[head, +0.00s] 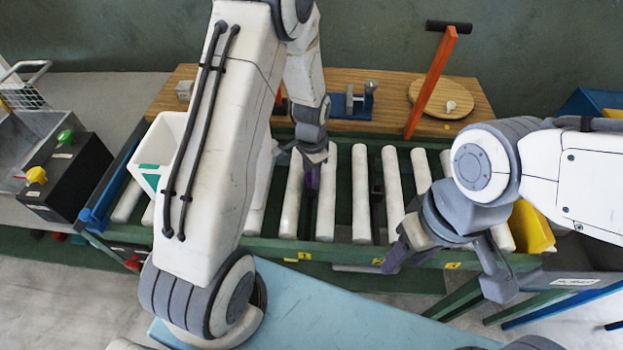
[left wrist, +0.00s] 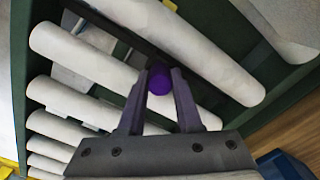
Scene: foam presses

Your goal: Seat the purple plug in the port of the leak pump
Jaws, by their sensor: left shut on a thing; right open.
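My left gripper (head: 312,180) points down over the white rollers in the head view. In the left wrist view the purple plug (left wrist: 159,80) sits between the tips of my left gripper (left wrist: 160,88), which is shut on it. The plug shows there as a small round purple end, above the rollers and a dark gap. In the head view I cannot make out the plug apart from the fingers. My right gripper (head: 443,274) is open and empty near the conveyor's front rail. I cannot tell which thing is the leak pump, and no port shows clearly.
A roller conveyor (head: 362,195) runs across the middle. Behind it a wooden bench holds a blue clamp-like fixture (head: 352,106), a round board (head: 442,98) and an orange lever (head: 430,80). A white bin (head: 167,128) and a black box with knobs (head: 75,175) stand left.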

